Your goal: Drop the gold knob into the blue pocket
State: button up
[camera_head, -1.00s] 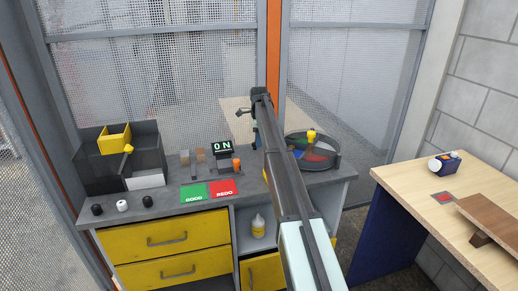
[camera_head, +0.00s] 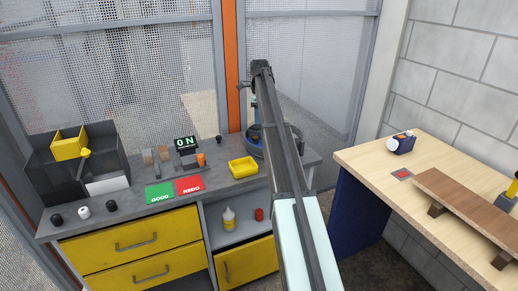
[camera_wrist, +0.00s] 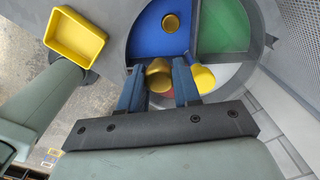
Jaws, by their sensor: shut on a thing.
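The round tray is split into coloured pockets, and its rim (camera_head: 250,142) shows partly behind my arm in the head view. In the wrist view, the blue pocket (camera_wrist: 150,38) is at the top, beside a green one. My gripper (camera_wrist: 158,82) is over the tray with its blue fingers shut on a gold knob (camera_wrist: 158,75). The knob appears below the blue pocket's middle in the picture; its height above the tray is unclear. A gold round piece (camera_wrist: 171,23) lies in the blue pocket. A yellow piece (camera_wrist: 203,77) is just right of the right finger. My arm hides the gripper in the head view.
A yellow bin (camera_head: 243,168) stands on the grey bench left of the tray; it also shows in the wrist view (camera_wrist: 75,40). Green and red pads (camera_head: 159,193), small knobs and a dark divided box (camera_head: 105,175) are farther left. A wooden table (camera_head: 375,160) stands at the right.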

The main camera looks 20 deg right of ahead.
jog(key=shift+s+m, duration=0.35)
jog(key=shift+m, duration=0.55)
jog(key=shift+s+a+f+m, duration=0.1)
jog(key=shift+s+m, duration=0.05)
jog(key=shift+m, duration=1.05)
jog(key=shift+f, duration=4.95)
jog(key=shift+f, duration=0.6)
jog(key=o, duration=1.1)
jog(key=shift+c, duration=0.2)
notch_tip(320, 180, up, 13)
jog(key=shift+r, duration=0.1)
